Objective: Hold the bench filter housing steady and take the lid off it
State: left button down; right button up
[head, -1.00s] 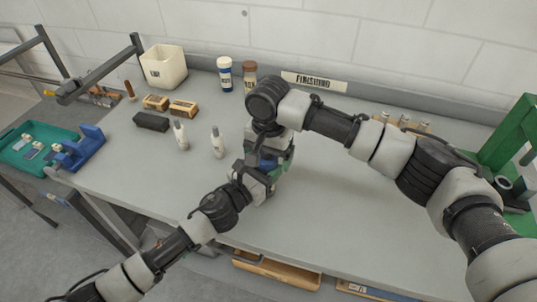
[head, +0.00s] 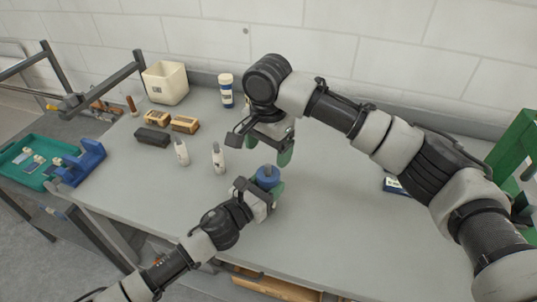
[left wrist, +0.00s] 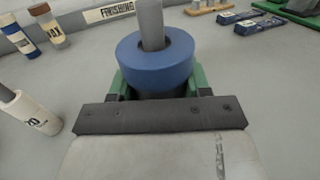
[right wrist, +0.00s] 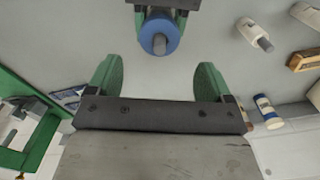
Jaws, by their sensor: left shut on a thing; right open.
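The bench filter housing shows a round blue top (head: 267,176) with a grey post (left wrist: 151,24) standing up from its middle, over a dark body. It appears upright. I cannot tell whether the blue part is the lid. My left gripper (head: 272,192) is shut on the housing, with green fingers on both sides below the blue part. The lower body is mostly hidden. My right gripper (head: 269,148) is open and empty, above and behind the housing. In the right wrist view, the blue top (right wrist: 160,32) lies beyond its spread fingers, apart from them.
Two white bottles (head: 218,158) stand left of the housing. A green stand (head: 515,150) is at the right.

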aim_at(267, 166)
notch_tip(267, 166, down, 8)
jog(key=shift+r, duration=0.15)
dwell(0.3)
jog(key=c, duration=1)
jog(key=n, duration=0.6)
jog(key=shift+r+n, duration=0.1)
jog(key=shift+n, duration=0.2)
jog(key=o, duration=1)
jog(key=shift+o, duration=0.2)
jog(key=shift+a, duration=0.1)
